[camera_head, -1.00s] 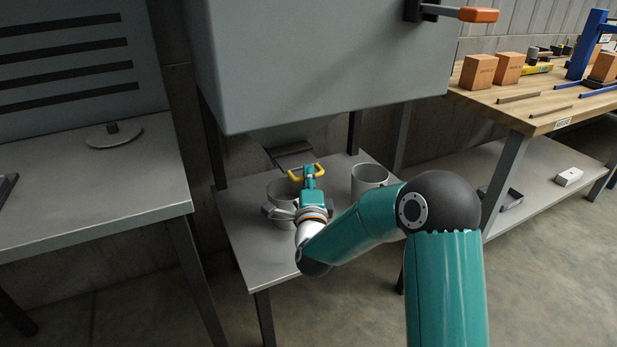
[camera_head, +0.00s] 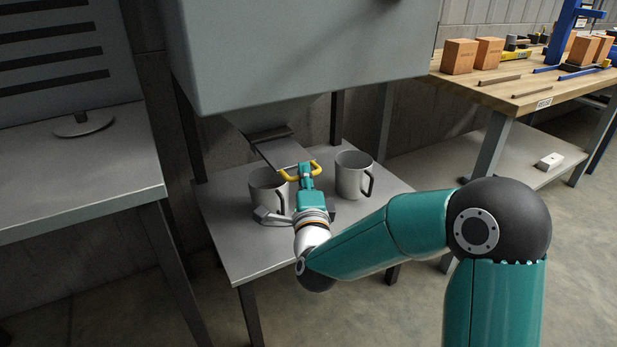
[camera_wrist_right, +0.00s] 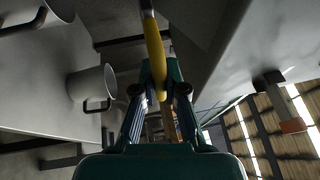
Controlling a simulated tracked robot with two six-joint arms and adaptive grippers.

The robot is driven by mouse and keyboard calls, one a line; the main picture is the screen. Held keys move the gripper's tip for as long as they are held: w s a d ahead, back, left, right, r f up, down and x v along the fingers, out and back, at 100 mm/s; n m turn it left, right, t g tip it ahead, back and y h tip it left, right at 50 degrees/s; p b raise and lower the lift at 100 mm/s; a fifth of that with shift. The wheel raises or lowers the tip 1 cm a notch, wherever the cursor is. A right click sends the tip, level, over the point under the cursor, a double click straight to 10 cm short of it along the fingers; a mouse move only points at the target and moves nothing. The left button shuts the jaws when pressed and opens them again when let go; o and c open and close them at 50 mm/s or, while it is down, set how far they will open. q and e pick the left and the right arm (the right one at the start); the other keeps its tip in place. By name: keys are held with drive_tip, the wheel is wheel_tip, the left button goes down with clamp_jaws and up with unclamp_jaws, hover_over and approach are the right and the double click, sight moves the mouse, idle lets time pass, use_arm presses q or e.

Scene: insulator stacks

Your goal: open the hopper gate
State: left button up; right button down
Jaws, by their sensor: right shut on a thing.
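The grey hopper (camera_head: 300,50) hangs over a low grey table. Its gate, a flat grey plate (camera_head: 283,152) with a yellow handle (camera_head: 316,166), sticks out from under the hopper's tapered bottom. My right gripper (camera_head: 304,174) is shut on the yellow handle. In the right wrist view, the yellow handle (camera_wrist_right: 154,50) runs between the fingers of my right gripper (camera_wrist_right: 160,92). My left gripper is in neither view.
Two grey mugs stand on the low table (camera_head: 245,250): one mug (camera_head: 263,190) left of my gripper, partly hidden, another mug (camera_head: 349,177) to the right. A grey bench (camera_head: 120,165) is left. A wooden workbench (camera_head: 505,92) with bricks is right.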

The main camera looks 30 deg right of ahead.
drive_tip(key=shift+a+f, duration=0.1)
drive_tip(key=shift+f, duration=0.15)
drive_tip(key=c, duration=1.2)
unclamp_jaws()
drive_tip(key=shift+r, duration=0.1)
drive_tip(key=v, duration=0.7)
drive_tip(key=shift+s, duration=0.15)
drive_tip(key=shift+a, duration=0.1)
